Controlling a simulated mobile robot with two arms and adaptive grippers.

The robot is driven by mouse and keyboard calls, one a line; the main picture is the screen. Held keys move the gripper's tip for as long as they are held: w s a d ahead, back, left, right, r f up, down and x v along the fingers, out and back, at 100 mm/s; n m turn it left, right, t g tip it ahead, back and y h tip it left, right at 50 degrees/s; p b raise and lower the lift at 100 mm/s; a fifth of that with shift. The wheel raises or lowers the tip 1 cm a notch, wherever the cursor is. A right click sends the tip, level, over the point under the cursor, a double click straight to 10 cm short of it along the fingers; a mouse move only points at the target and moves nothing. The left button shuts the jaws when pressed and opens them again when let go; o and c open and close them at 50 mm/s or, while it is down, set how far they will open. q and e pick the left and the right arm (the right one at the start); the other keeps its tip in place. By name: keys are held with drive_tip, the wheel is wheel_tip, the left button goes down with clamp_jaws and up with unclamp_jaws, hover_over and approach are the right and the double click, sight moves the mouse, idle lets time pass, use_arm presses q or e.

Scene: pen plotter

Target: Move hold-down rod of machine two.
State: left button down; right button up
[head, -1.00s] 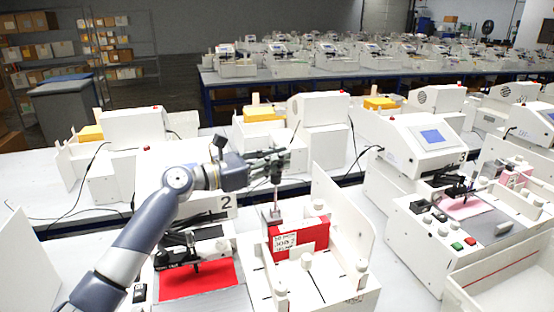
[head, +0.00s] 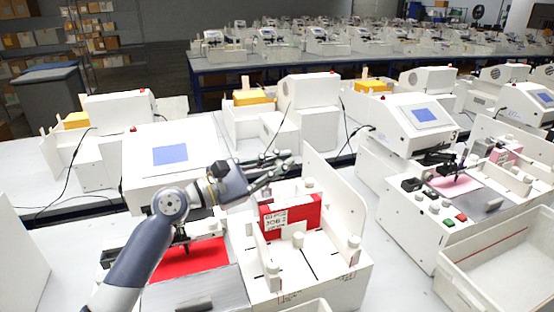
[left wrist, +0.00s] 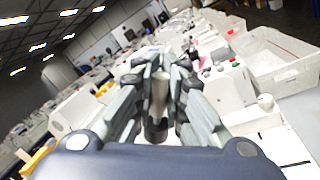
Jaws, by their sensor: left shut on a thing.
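Machine two has a white body with a blue screen (head: 170,154), a red sheet (head: 200,257) on its bed and a white open tray (head: 318,262) on its right. A red stack (head: 301,213) with a "JOB 2" card (head: 276,221) stands in the tray. My left gripper (head: 280,170) is level, above the back left of the tray. In the left wrist view its fingers are shut on a grey metal cylinder (left wrist: 158,100), which looks like part of the hold-down rod. The rest of the rod is hard to make out in the head view. My right gripper is not in view.
Tall white side panels (head: 328,185) rise beside the tray, close to my left gripper. Another machine (head: 415,125) stands at the right, with an empty white bin (head: 500,250) in front of it. More machines stand behind.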

use_arm(q)
drive_tip(key=shift+s+d+f+m, duration=0.1)
drive_tip(key=shift+s+f+m, duration=0.25)
drive_tip(key=shift+s+m, duration=0.05)
drive_tip(key=c, duration=1.7)
unclamp_jaws()
drive_tip(key=shift+o, duration=0.3)
drive_tip(key=shift+s, duration=0.1)
drive_tip(key=v, duration=1.2)
drive_tip(key=shift+a, duration=0.25)
drive_tip(key=shift+f, duration=0.1)
